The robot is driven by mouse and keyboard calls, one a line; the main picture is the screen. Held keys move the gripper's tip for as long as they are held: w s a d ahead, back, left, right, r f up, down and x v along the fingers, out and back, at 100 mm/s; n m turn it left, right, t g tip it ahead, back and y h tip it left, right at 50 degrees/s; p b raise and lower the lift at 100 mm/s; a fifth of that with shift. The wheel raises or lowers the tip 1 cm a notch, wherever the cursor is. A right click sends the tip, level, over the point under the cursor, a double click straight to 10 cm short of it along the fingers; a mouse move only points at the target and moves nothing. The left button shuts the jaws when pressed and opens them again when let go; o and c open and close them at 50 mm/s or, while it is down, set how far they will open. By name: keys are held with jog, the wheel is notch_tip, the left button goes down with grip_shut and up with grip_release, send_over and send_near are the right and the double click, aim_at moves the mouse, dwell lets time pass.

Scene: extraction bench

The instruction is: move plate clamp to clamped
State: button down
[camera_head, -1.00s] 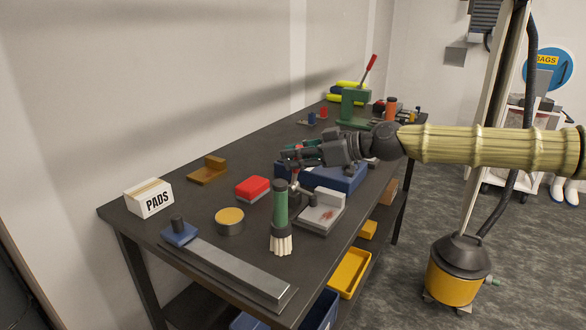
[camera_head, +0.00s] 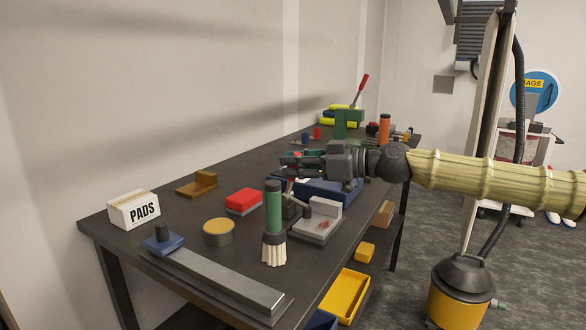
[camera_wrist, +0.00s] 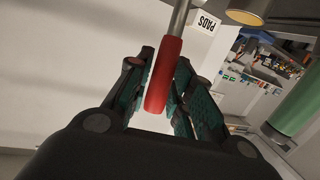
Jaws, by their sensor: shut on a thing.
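The plate clamp (camera_head: 294,207) stands on the bench, beside a pale grey block on a plate (camera_head: 318,228). Its dark linkage shows behind the green brush, which hides part of it. My gripper (camera_head: 287,165) is above the clamp, coming in from the right. In the wrist view the clamp's red handle (camera_wrist: 164,80) lies between the green-padded fingers (camera_wrist: 160,98), which are shut on it. Its metal rod runs up out of that picture. In the head view the fingers mostly hide the handle.
The green-handled brush (camera_head: 273,215) stands close in front of the clamp. A blue case (camera_head: 325,192) lies behind. A long metal bar (camera_head: 222,280) lies along the front.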

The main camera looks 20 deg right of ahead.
jog(key=shift+d+f, duration=0.1)
jog(key=shift+f, duration=0.15)
jog(key=c, duration=1.5)
grip_release()
jog(key=shift+d, duration=0.1)
jog(key=shift+o, duration=1.2)
jog(key=shift+s+d, duration=0.1)
jog(key=shift+d, duration=0.15)
jog(key=shift+a+r, duration=0.15)
jog(key=shift+a, duration=0.2)
jog(key=v, duration=1.2)
jog(key=shift+d+f, duration=0.2)
jog(key=shift+f, duration=0.05)
jog(key=shift+d, duration=0.1)
